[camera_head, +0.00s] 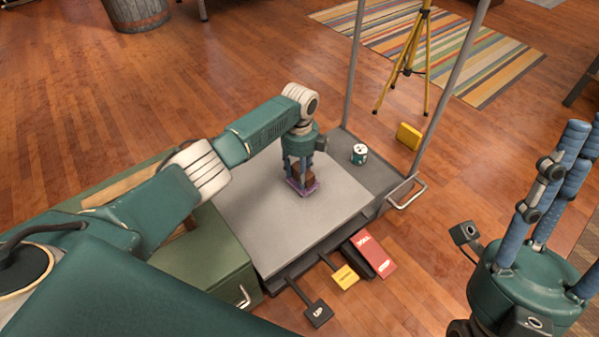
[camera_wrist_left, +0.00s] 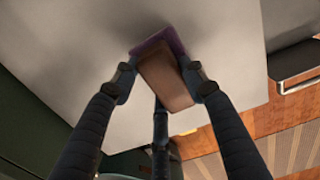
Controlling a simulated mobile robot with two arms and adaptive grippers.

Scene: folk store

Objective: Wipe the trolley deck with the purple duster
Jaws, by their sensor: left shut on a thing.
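The purple duster (camera_head: 311,189) has a purple pad under a brown block. My left gripper (camera_head: 301,174) points down and is shut on the block. In the left wrist view the brown block (camera_wrist_left: 165,82) sits between the fingers, with the purple pad (camera_wrist_left: 156,42) showing at its far edge. The duster is at the light grey trolley deck (camera_head: 262,215), right of its middle; whether the pad presses on it I cannot tell. The deck also fills much of the left wrist view (camera_wrist_left: 75,50). My right gripper (camera_head: 570,165) is empty, fingers up and apart, right of the trolley.
A small can (camera_head: 359,154) stands on the trolley's dark end, near its posts (camera_head: 354,75) and side handle (camera_head: 408,193). A green chest (camera_head: 195,255) adjoins the deck's left.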

